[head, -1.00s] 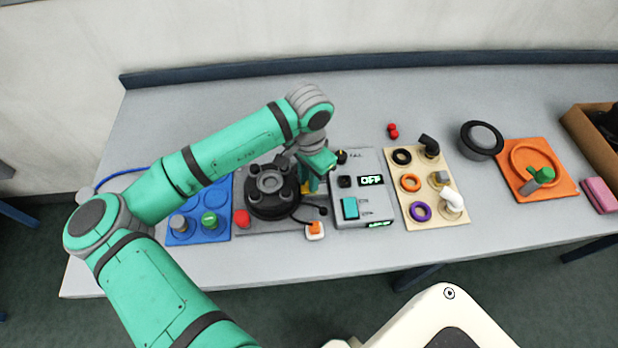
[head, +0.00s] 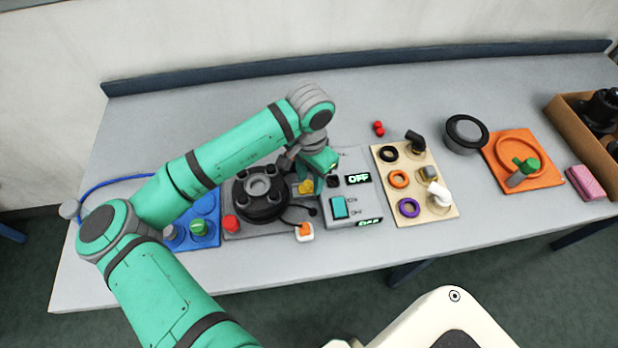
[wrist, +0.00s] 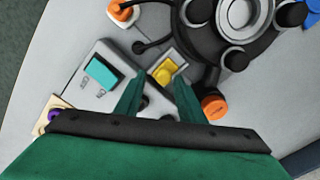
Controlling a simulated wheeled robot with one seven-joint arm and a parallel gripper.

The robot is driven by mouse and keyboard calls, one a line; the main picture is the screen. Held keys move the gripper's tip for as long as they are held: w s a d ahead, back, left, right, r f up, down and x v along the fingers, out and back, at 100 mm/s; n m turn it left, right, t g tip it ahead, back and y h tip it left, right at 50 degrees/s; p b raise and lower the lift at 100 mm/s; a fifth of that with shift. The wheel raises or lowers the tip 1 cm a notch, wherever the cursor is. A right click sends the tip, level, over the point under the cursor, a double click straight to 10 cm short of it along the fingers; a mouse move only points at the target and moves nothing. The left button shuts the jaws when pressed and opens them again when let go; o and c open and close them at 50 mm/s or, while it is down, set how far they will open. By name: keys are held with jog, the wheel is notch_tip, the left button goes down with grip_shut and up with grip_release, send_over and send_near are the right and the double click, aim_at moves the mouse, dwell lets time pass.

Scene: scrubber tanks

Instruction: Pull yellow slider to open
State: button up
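The yellow slider (wrist: 165,72) sits in a small light frame (wrist: 178,57) beside the round black housing (wrist: 207,30). In the head view the yellow slider (head: 306,187) shows between that housing (head: 262,193) and the grey control box, close to my fingers. My gripper (wrist: 157,84) is open in the wrist view, with one green finger on each side of the slider's line. The fingers look apart from the slider; their exact height above it cannot be told. In the head view my gripper (head: 318,184) points down and its fingers are partly hidden.
The grey control box (head: 368,205) with a teal switch and OFF displays stands right of the slider. An orange knob (wrist: 214,107) is close to one finger. A beige board (head: 430,208) with rings and an orange tray (head: 500,178) lie farther right.

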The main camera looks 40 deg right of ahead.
aim_at(309, 183)
jog(key=shift+w+a, duration=0.1)
jog(key=shift+a, duration=0.05)
notch_tip(309, 183, up, 11)
jog(key=shift+f, duration=0.15)
dwell(0.5)
